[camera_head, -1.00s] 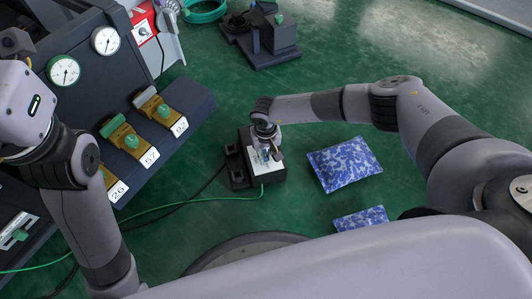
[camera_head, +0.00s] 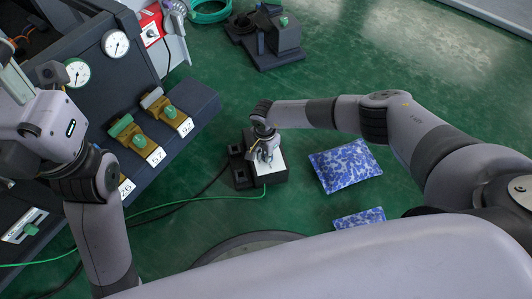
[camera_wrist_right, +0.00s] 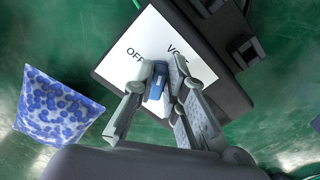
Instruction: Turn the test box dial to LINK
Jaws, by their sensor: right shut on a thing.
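The test box (camera_head: 274,176) is a dark box with a white top panel, on the green floor in the head view. In the right wrist view its white panel (camera_wrist_right: 122,62) shows the label OFF and part of a label starting with V; no LINK label is readable. The blue dial (camera_wrist_right: 156,88) sits between my right fingers. My right gripper (camera_head: 266,160) is over the panel, shut on the dial; it also shows in the right wrist view (camera_wrist_right: 160,75). My left arm is at the left, but its fingers are not in view.
Two blue-and-white patterned bags (camera_head: 345,165) (camera_head: 359,218) lie right of the box. A dark cabinet with gauges (camera_head: 115,43) and brass valves (camera_head: 162,107) stands at left. A green cable (camera_head: 190,202) runs to the box.

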